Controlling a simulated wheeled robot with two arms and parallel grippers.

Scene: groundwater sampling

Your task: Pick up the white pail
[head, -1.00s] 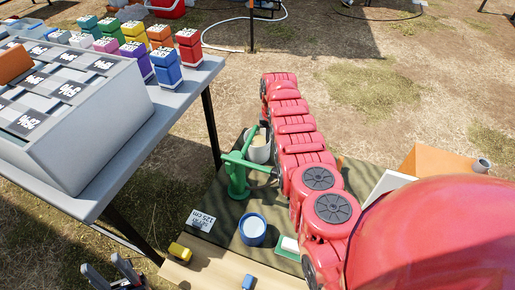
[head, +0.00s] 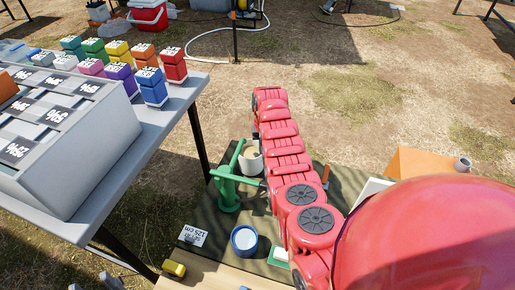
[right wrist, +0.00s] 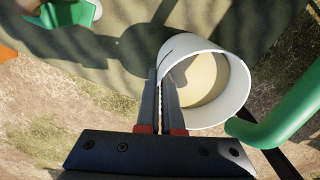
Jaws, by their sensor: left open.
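The white pail (head: 250,160) stands on the dark mat behind the green hand pump, partly hidden by my red right arm. In the right wrist view the pail (right wrist: 233,108) shows its round rim and a beige inside. My right gripper (right wrist: 161,78) is at the pail's left wall, one finger outside and one inside, with only a thin gap between them; it looks shut on the wall. The right gripper is mostly hidden in the head view. My left gripper (head: 90,272) is open and empty at the bottom left, cut by the picture edge, far from the pail.
The green pump (head: 228,190) stands close beside the pail; its green pipe (right wrist: 285,115) shows near the rim. A blue-rimmed container (head: 244,252), a sign card (head: 192,236) and a yellow block (head: 174,269) are nearer.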

